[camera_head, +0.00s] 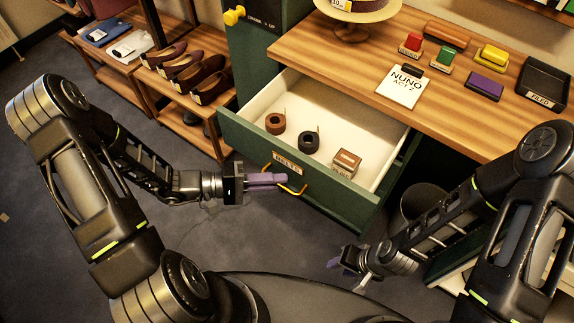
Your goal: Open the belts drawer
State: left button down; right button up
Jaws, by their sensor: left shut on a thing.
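The belts drawer (240,139) is a green-fronted drawer with a white inside, labelled "BELTS" (287,160). It stands pulled out from under the wooden table top. Inside lie a brown rolled belt (275,123), a black rolled belt (310,141) and a small brown box (346,162). A yellow bar handle (294,190) is on the drawer front. My left gripper (277,181) is at this handle, with its purple fingers shut on it.
A shoe rack (190,100) stands left of the drawer. A dark bin (424,203) is right of it.

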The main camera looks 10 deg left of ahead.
pick_arm(q)
jog(key=shift+s+a, duration=0.35)
jog(key=shift+s, duration=0.4)
jog(key=c, duration=1.8)
grip_release()
jog(key=shift+o, duration=0.2)
jog(key=v, duration=0.7)
jog(key=shift+a+b, duration=0.35)
jog(key=shift+b, duration=0.05)
jog(key=shift+s, duration=0.1)
